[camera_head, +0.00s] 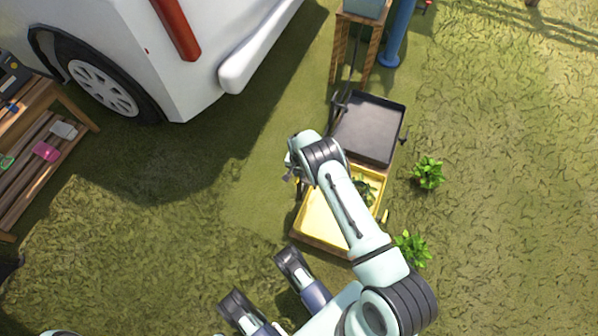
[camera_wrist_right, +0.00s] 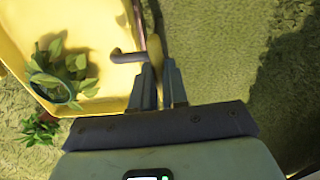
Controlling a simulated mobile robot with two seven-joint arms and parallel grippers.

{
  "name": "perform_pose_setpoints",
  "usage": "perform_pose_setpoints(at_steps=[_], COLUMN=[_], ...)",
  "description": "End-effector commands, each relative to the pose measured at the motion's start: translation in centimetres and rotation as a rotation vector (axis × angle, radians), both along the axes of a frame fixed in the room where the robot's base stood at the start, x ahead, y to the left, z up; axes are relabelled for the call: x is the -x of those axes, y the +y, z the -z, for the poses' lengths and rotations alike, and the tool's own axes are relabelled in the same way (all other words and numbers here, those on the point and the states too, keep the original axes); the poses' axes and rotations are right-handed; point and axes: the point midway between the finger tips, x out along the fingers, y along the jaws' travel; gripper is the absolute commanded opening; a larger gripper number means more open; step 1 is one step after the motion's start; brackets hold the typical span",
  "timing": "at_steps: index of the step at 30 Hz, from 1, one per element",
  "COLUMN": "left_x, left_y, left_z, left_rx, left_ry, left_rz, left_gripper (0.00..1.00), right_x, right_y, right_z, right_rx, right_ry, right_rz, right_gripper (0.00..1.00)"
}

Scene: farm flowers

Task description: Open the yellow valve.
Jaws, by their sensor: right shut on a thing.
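The yellow valve (camera_wrist_right: 154,46) shows in the right wrist view as a small yellow handle beside a brown pipe (camera_wrist_right: 137,18) with a bent side piece. My right gripper (camera_wrist_right: 162,72) has its fingertips closed around the near end of the handle. In the head view my right gripper (camera_head: 291,174) points down at the left edge of the yellow tray (camera_head: 318,222), and my wrist hides the valve there.
A potted plant (camera_wrist_right: 55,90) sits inside the yellow tray. A dark tray (camera_head: 368,130) lies beyond it. Green plants (camera_head: 429,173) grow to the right. A white vehicle (camera_head: 190,60) stands at upper left and a wooden shelf (camera_head: 40,150) at far left. Grass left of the trays is open.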

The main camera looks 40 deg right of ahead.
Motion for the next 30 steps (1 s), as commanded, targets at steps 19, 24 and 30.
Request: perform_pose_setpoints(at_steps=[19, 24, 30], left_x=[-0.01, -0.01, -0.01], left_y=[0.00, 0.00, 0.00], left_z=[0.00, 0.00, 0.00], left_rx=[0.000, 0.000, 0.000], left_ry=[0.000, 0.000, 0.000], left_rz=[0.000, 0.000, 0.000], left_gripper=[0.43, 0.43, 0.43], right_x=[0.02, -0.02, 0.01], right_y=[-0.01, 0.03, 0.01], right_z=[-0.02, -0.03, -0.03], right_rx=[-0.001, -0.002, -0.001], right_ry=[0.000, -0.001, 0.000], right_rz=[-0.548, -0.710, -0.900], right_gripper=[0.00, 0.00, 0.00])
